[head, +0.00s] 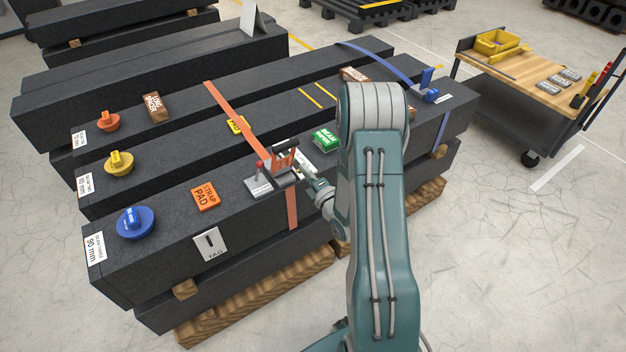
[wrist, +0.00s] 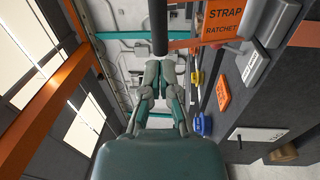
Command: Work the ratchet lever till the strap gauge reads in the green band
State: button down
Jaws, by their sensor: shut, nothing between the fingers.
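The strap ratchet (head: 283,172) sits on the near granite beam, with the orange strap (head: 292,209) running down the beam's front face beside it. A red-tipped part (head: 259,164) stands at its left. A pale strip (head: 305,159) lies behind the ratchet; I cannot make out a gauge reading. My gripper (head: 309,184) is just right of the ratchet, partly hidden by my arm. In the wrist view my gripper (wrist: 160,66) is shut and empty. A dark bar (wrist: 160,28) appears beyond its fingertips; contact is unclear. The orange STRAP RATCHET label (wrist: 222,20) is at upper right.
A blue strap (head: 388,64) crosses farther right. A cart (head: 540,75) stands at the back right.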

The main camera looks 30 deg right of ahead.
aim_at(288, 148)
jog(key=w, duration=0.7)
jog(key=shift+a+r, duration=0.15)
jog(key=shift+r, duration=0.25)
jog(key=shift+w+r, duration=0.3)
jog(key=shift+w, duration=0.6)
jog(key=shift+s, duration=0.15)
